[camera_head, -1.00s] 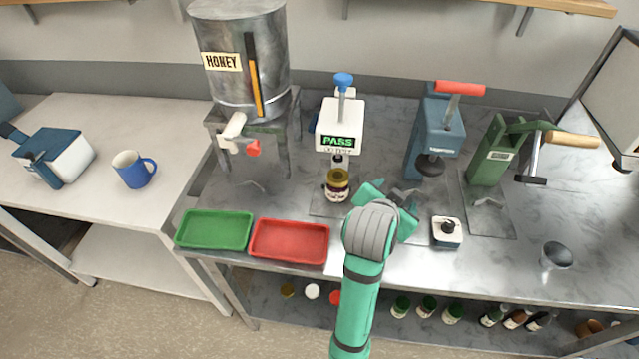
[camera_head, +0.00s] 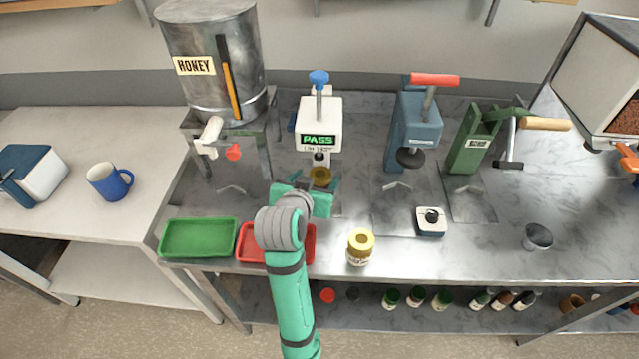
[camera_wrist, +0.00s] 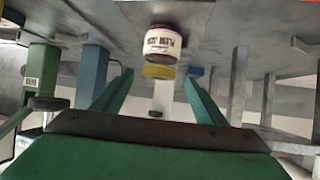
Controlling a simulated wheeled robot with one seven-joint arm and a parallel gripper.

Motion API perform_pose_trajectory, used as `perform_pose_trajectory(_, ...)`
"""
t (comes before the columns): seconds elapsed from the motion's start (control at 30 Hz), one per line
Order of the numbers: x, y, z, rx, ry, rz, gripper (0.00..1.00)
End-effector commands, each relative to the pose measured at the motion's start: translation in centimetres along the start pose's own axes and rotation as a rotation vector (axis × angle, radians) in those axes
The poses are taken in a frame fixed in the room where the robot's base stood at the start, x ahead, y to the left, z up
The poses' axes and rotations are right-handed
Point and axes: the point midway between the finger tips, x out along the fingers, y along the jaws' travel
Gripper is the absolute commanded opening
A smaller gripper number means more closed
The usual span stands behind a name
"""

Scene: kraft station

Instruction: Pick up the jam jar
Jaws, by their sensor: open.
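A jar with a gold lid (camera_head: 320,177) stands under the white tester marked PASS, its lower part hidden behind my gripper. In the wrist view, which is upside down, the jar (camera_wrist: 161,43) is dark purple with a white label that seems to read plum jam. My gripper (camera_head: 306,188) is open and in front of this jar. In the wrist view its two fingers (camera_wrist: 158,80) point toward the jar, which shows between and beyond their tips. I see no contact. A second jar with a gold lid and pale label (camera_head: 360,248) stands near the front edge.
A red tray (camera_head: 240,250) lies partly under my arm, beside a green tray (camera_head: 198,239). The honey tank (camera_head: 212,60) stands left of the tester (camera_head: 319,120). A blue press (camera_head: 415,120) and a small white-topped block (camera_head: 431,222) are to the right.

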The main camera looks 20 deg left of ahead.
Motion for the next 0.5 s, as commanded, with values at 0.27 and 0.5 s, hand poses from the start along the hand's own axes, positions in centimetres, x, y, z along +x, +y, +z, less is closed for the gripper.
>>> perform_pose_trajectory(0.27, 3.7, 0.1, 0.5, 0.0, -0.001, 0.0, 0.66)
perform_pose_trajectory(0.5, 4.9, 0.1, 0.5, 0.0, 0.0, -0.002, 0.66)
